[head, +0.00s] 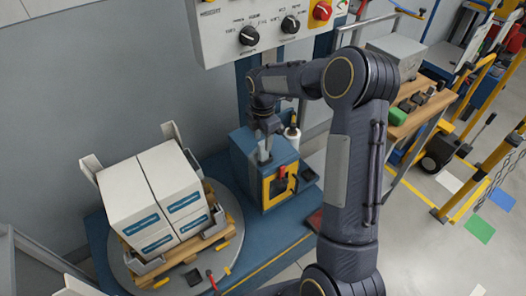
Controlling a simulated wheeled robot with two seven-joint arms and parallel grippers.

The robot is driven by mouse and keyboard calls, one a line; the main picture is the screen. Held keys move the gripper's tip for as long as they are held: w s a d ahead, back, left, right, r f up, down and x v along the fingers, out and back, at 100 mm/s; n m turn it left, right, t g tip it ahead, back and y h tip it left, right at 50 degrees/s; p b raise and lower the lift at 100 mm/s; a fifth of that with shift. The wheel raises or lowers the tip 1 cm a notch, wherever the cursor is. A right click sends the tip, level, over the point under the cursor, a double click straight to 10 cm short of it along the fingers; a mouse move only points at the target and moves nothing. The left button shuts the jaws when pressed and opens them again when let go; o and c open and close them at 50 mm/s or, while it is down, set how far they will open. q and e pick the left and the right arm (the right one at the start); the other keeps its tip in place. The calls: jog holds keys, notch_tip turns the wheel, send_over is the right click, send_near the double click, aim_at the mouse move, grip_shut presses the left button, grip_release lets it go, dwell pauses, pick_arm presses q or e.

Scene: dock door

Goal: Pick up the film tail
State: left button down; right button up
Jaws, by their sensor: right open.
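My right arm rises from the bottom and bends over to the left. Its gripper (264,152) points down, open, at the top of the blue film unit (250,150) beside the turntable. A pale upright piece shows at the fingertips; I cannot tell whether it is the film tail or part of the gripper. I cannot make out the film tail clearly anywhere else. A white roll-like part with a dark top (292,134) stands just right of the gripper. My left gripper is not in view.
White cartons (160,185) stand on a wooden pallet (180,254) on the round grey turntable (128,278). A control panel (262,28) with knobs and a red button hangs above. A wooden-topped bench (412,120) and yellow rails (478,182) are at right.

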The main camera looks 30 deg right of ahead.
aim_at(263, 142)
notch_tip(263, 142, down, 4)
jog(key=shift+s+f, duration=0.1)
grip_shut()
dwell(0.4)
